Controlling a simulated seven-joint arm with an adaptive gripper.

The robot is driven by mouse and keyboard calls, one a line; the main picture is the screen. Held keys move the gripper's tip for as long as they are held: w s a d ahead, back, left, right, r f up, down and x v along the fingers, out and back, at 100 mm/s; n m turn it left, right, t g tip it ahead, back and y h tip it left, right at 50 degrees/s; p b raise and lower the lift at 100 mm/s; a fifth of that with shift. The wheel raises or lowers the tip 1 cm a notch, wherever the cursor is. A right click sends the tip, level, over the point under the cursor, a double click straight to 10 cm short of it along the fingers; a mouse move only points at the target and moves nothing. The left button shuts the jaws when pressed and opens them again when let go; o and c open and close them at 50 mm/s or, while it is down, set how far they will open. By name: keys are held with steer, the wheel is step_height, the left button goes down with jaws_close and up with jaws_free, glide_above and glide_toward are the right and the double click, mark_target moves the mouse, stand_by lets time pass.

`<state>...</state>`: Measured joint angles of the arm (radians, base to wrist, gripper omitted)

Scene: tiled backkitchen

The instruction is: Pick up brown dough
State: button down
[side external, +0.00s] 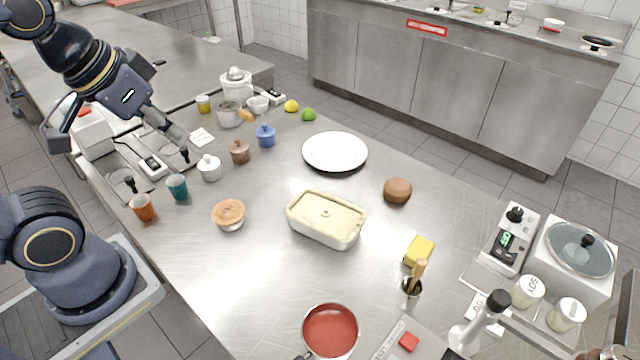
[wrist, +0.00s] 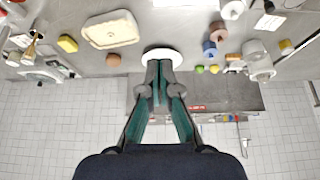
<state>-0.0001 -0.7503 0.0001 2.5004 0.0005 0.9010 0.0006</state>
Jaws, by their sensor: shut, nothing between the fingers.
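In the wrist view the dough (wrist: 113,60) sits at the upper left, just below the cream dish (wrist: 113,30). My gripper (side external: 186,158) is above the table's left part, far from the dough, near the small lidded pots. In the wrist view my gripper (wrist: 159,66) has its fingers together, with nothing held. Its fingers cover part of the plate.
A red-filled pan (side external: 330,330) is at the front. A bowl with a brown top (side external: 229,214) is at the left. The table around the dough is clear.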

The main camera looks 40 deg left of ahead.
stand_by(0.4)
steer(key=shift+c, duration=0.5)
jaws_free()
stand_by(0.4)
